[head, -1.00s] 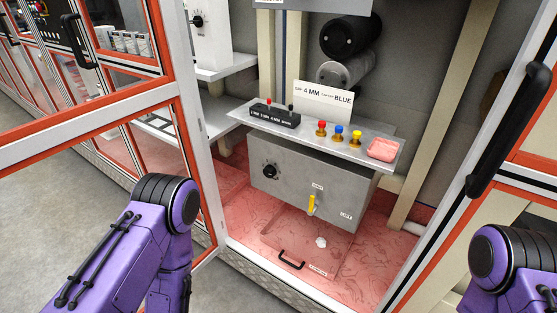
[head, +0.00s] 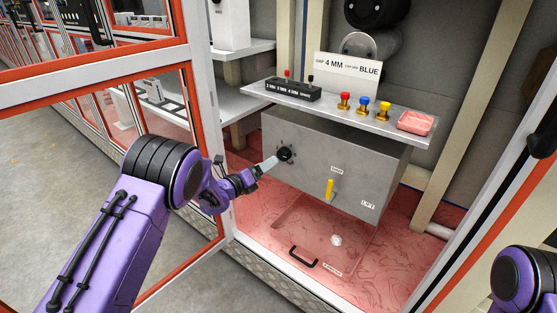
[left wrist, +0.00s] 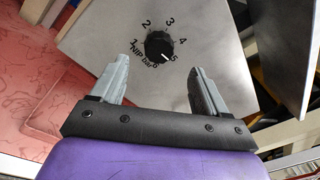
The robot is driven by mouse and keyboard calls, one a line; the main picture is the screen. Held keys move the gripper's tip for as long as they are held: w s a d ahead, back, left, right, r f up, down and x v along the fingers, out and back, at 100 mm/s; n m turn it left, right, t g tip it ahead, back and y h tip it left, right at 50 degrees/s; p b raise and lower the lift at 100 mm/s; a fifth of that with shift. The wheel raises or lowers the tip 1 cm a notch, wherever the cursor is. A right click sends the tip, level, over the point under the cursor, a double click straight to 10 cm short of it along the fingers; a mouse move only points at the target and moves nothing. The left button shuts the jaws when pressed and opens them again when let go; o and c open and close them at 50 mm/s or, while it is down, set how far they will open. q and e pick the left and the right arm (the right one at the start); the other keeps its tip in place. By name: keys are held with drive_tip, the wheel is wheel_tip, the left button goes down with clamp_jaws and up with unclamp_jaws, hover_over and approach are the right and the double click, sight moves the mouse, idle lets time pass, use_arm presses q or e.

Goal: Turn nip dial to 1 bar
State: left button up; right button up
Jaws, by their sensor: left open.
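The nip dial (head: 285,154) is a black round knob on the left part of the grey box front. In the left wrist view the dial (left wrist: 158,44) has numbers around it and the label NIP bar. Its white mark points towards 5. My left gripper (head: 269,162) is just in front of the dial, to its left in the head view. In the left wrist view my left gripper (left wrist: 160,72) is open, its two grey fingers apart and empty, with the dial ahead between them. My right gripper is out of view.
Above the box is a shelf (head: 300,102) with red, blue and yellow knobs (head: 363,104), a black block (head: 293,91) and a sign (head: 347,75). A yellow lever (head: 329,189) sits on the box front.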

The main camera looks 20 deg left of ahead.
sight(281, 156)
use_arm(q)
drive_tip(key=x, duration=0.7)
drive_tip(key=shift+w, duration=0.15)
drive_tip(key=shift+f, duration=0.1)
drive_tip(key=c, duration=1)
